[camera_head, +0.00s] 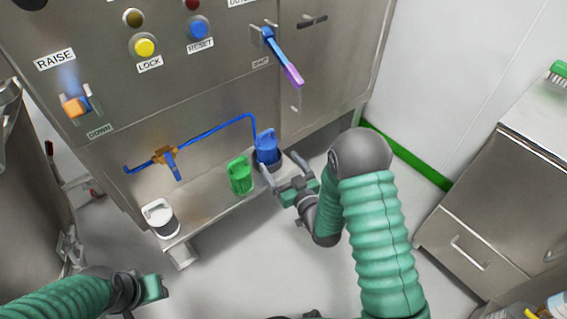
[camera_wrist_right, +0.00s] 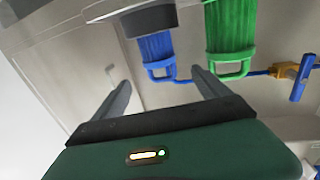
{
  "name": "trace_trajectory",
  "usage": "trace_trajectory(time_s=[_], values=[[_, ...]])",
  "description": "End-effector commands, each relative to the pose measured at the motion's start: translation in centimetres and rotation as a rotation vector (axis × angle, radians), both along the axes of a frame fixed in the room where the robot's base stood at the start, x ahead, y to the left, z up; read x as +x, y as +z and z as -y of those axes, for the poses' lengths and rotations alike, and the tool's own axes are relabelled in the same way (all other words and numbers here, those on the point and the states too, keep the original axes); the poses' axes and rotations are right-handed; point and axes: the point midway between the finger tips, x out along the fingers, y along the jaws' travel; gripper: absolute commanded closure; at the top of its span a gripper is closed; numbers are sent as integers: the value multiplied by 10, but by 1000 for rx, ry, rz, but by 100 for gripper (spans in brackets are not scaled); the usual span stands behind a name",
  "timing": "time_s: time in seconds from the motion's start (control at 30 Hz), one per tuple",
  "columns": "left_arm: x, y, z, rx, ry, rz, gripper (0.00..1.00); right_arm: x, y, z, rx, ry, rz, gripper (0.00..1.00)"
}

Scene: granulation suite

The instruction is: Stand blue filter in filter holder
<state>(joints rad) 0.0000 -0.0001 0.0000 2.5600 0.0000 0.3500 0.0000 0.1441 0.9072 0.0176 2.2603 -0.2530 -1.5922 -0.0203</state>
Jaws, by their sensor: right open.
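The blue filter (camera_head: 266,145) stands upright on the shelf at the foot of the machine, with its handle up. Its lower end sits in a dark round cup that looks like the filter holder (camera_wrist_right: 148,18). The wrist view shows the blue filter (camera_wrist_right: 156,48) upside down, its handle loop between my fingertips in the picture. My right gripper (camera_head: 285,166) is open and empty, just in front of the filter, with a gap visible in the wrist view (camera_wrist_right: 156,76). My left gripper (camera_head: 152,289) is low at the left, away from the shelf; its jaw opening is unclear.
A green filter (camera_head: 240,175) stands just left of the blue one. A white-topped dark container (camera_head: 160,217) stands at the shelf's left end. A blue pipe (camera_head: 210,132) with an orange valve (camera_head: 165,156) runs above the shelf (camera_head: 205,204). A steel cabinet (camera_head: 490,205) stands right.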

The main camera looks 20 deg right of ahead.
Motion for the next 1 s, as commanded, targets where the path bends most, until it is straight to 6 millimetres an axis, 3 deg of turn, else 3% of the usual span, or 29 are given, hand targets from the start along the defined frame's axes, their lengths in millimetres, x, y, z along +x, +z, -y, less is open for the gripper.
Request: trace_trajectory(time_s=[0.1, 0.23, 0.37, 0.47, 0.57, 0.8, 0.9, 1.0], values=[[0, 4, 0, 0, 0, 0, 64, -13, 0, 2, 0, -2, -2, 14], [0, 4, 0, 0, 0, 0, 64, -14, -1, 1, -17, -3, -61, 14], [0, 3, 0, 0, 0, 0, 64, -16, -9, 1, -61, -20, -267, 14], [0, 3, 0, 0, 0, 0, 64, -35, -17, 4, -90, -45, -476, 14], [0, 3, 0, 0, 0, 0, 64, -69, -23, 5, -105, -68, -688, 14], [0, 3, 0, 0, 0, 0, 64, -188, -20, -2, -94, -101, -1155, 14], [0, 3, 0, 0, 0, 0, 64, -223, -16, -6, -84, -102, -1272, 14], [0, 3, 0, 0, 0, 0, 64, -240, -14, -8, -79, -101, -1329, 14]])
